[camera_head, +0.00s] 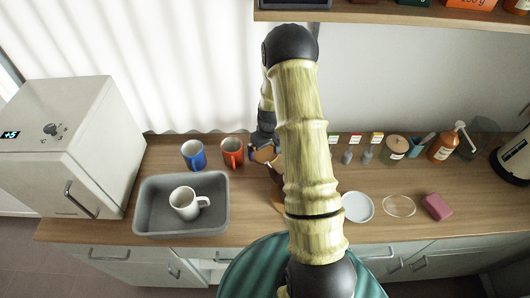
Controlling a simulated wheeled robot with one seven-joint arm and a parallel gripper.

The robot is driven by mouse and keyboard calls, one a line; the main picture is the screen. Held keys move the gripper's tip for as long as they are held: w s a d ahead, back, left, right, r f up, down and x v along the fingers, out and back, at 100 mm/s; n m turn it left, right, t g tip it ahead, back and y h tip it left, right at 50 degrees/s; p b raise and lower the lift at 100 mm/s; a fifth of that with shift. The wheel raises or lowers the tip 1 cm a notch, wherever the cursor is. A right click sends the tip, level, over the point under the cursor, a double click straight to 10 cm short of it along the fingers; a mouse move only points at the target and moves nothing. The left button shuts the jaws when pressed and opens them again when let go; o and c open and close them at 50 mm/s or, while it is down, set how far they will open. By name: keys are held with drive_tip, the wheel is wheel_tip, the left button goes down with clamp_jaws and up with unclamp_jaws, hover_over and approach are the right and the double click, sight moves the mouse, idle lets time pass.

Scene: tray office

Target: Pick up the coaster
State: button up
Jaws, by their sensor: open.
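I cannot tell for sure which thing is the coaster. A flat round pale disc (358,206) lies on the wooden counter just right of my arm and may be it. A brown thing (276,192) shows only in part at the left edge of my arm, and most of it is hidden. My gripper (264,152) is over the counter behind the arm, right of the red mug, and is open. A tan-brown patch shows at its fingers; whether it touches anything is unclear.
A grey tub (142,220) holding a white mug (184,203) stands at left. Blue (193,154) and red (232,152) mugs stand behind it. A clear round dish (398,206) and a pink block (437,207) lie at right. Jars and bottles line the back; a shelf (390,13) hangs above.

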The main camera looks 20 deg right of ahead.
sight(266, 155)
drive_tip(key=shift+f, duration=0.65)
drive_tip(key=c, duration=0.8)
drive_tip(key=shift+o, duration=0.2)
drive_tip(key=shift+w+r, duration=0.1)
drive_tip(key=shift+w+r, duration=0.15)
drive_tip(key=shift+r, duration=0.4)
wheel_tip(266, 155, up, 9)
drive_tip(key=b, duration=0.2)
drive_tip(key=shift+s, duration=0.25)
